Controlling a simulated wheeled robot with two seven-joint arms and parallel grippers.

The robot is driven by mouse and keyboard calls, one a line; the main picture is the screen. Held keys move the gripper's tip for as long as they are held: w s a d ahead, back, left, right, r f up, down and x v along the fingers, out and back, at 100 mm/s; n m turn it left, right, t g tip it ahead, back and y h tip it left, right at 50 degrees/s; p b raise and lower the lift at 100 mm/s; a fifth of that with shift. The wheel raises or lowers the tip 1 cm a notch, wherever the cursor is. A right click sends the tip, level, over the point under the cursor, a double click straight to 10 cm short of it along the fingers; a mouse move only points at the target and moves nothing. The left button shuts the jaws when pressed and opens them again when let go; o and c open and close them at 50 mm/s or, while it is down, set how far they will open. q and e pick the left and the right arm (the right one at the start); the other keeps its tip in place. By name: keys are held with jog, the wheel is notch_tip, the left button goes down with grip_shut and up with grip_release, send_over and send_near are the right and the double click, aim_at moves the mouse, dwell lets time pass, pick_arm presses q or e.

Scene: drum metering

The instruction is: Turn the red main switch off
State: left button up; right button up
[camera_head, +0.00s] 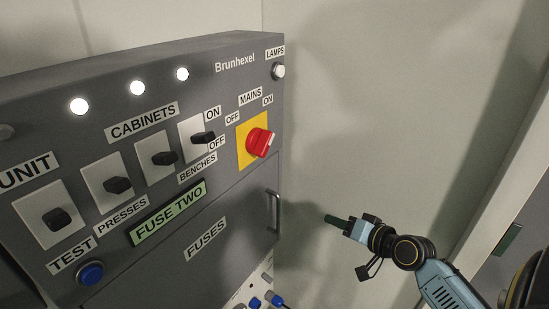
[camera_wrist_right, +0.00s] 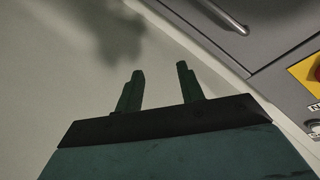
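The red main switch (camera_head: 260,142) is a rotary knob on a yellow plate (camera_head: 241,150) at the right end of the grey panel, under the label MAINS. Labels OFF and ON stand above it. A white line on the knob points up and to the right, towards ON. In the right wrist view a bit of the red knob (camera_wrist_right: 317,72) shows at the right edge. My right gripper (camera_head: 333,219) is in front of the wall, right of and below the switch, apart from it. Its two fingers (camera_wrist_right: 158,84) are spread and empty. My left gripper is not in view.
Black cabinet switches (camera_head: 118,185) line the panel, with lit lamps (camera_head: 138,88) above. A blue TEST button (camera_head: 91,273) is lower left. The fuses door handle (camera_head: 273,212) sticks out below the switch. Blue plugs (camera_head: 275,299) sit beneath. The wall on the right is bare.

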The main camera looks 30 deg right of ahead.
jog(key=a+r+n+t+y, duration=0.2)
jog(key=a+r+y, duration=0.15)
jog(key=r, duration=1.15)
jog(key=n+y+p, duration=0.1)
jog(key=n+y, duration=0.1)
jog(key=y, duration=0.1)
send_near(270, 143)
jog(key=shift+t+h, duration=0.3)
jog(key=shift+h, duration=0.05)
jog(key=p+x, duration=0.2)
jog(key=x, duration=0.1)
jog(key=p+x, duration=0.2)
jog(key=x, duration=0.2)
jog(key=shift+w+a, duration=0.15)
jog(key=shift+a, duration=0.2)
jog(key=shift+w+a+f, duration=0.2)
jog(key=shift+w+a, duration=0.05)
jog(key=shift+w, duration=0.45)
jog(key=shift+c, duration=0.2)
grip_shut()
